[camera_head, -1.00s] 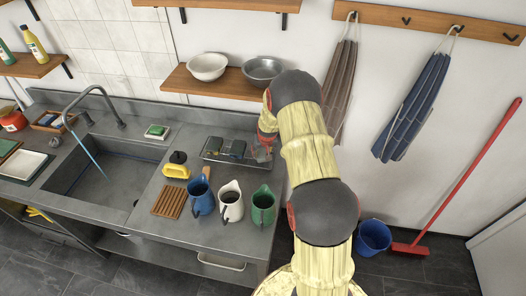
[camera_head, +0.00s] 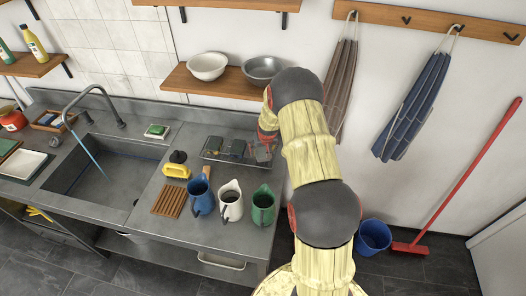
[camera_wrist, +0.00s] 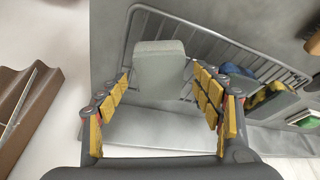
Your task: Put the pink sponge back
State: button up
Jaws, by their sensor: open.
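I cannot make out a pink sponge clearly in either view. My gripper (camera_wrist: 160,110) is open over the right end of the wire rack (camera_wrist: 207,35), with yellow-padded fingers on both sides. A grey block (camera_wrist: 158,62) lies between and beyond the fingers, and I cannot tell whether they touch it. A green sponge (camera_head: 157,130) lies on a white dish by the sink.
Blue (camera_head: 202,197), white (camera_head: 231,201) and green (camera_head: 263,206) jugs stand in front of the rack. A slatted wooden board (camera_head: 169,201) and a yellow black-handled tool (camera_head: 177,167) are to the left. A shelf with bowls (camera_head: 208,66) hangs above.

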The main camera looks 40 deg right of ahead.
jog(key=s+a+r+n, duration=0.1)
jog(key=s+a+r, duration=0.3)
jog(key=a+r, duration=0.5)
jog(key=s+a+r+n, duration=0.1)
jog(key=s+a+r, duration=0.35)
jog(key=r, duration=0.75)
jog(key=s+a+r+n, duration=0.1)
jog(key=s+a+r, duration=0.45)
jog(key=r, duration=0.55)
jog(key=s+a+r+n+y, duration=0.1)
jog(key=s+a+r, duration=0.2)
jog(key=s+a, duration=0.3)
jog(key=s+a+r+n+t+y, duration=0.1)
jog(key=s+a+r, duration=0.2)
jog(key=s, duration=1.2)
jog(key=a, duration=0.3)
jog(key=shift+a+r, duration=0.15)
jog(key=shift+a, duration=0.25)
jog(key=shift+s, duration=0.1)
notch_tip(320, 180, down, 15)
jog(key=b, duration=1.5)
jog(key=shift+b, duration=0.3)
